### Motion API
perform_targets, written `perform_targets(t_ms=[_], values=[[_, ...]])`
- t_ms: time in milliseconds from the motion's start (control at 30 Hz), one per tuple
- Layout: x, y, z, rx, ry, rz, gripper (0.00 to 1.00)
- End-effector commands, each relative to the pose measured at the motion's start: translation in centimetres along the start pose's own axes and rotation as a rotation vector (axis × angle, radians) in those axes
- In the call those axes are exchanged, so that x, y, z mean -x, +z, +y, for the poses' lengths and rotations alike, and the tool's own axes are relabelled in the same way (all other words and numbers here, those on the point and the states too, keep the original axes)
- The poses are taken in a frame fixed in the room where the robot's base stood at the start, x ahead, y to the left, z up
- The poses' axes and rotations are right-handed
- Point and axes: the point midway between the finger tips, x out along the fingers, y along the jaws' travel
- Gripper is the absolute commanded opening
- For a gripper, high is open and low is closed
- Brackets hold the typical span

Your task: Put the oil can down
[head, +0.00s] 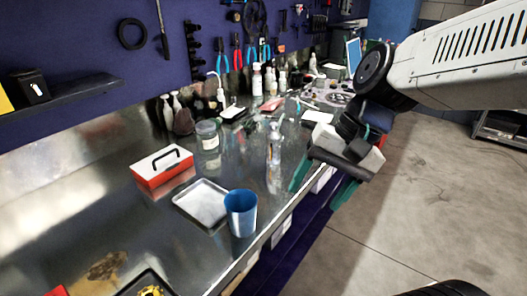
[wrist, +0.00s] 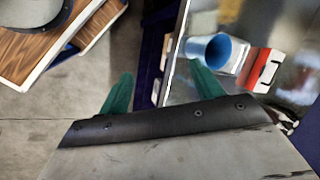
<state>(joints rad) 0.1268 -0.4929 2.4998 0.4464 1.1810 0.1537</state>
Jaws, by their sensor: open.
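A slim silvery container with a narrow top (head: 274,145), which may be the oil can, stands upright on the metal bench (head: 225,262) near its front edge in the head view. I cannot be sure of its identity. My gripper (head: 321,182) has its teal fingers spread with nothing between them. It is just right of that container, at or beyond the bench's front edge, apart from it. In the wrist view the open fingers (wrist: 163,90) straddle the bench edge and the floor, and no oil can is visible there.
A blue cup (head: 241,212) stands at the front edge beside a shallow tray (head: 203,203). A red and white toolbox (head: 163,168) and a lidded jar (head: 207,135) sit behind. Several bottles crowd the back. Bare metal lies around the silvery container. Open floor (head: 420,200) is right.

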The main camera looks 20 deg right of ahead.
Motion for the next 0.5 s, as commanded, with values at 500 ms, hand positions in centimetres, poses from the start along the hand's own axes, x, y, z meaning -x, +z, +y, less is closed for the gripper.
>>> perform_targets(t_ms=[500], values=[[-4.1,-22.9,-4.5,-1.367,-0.786,-0.318,0.66]])
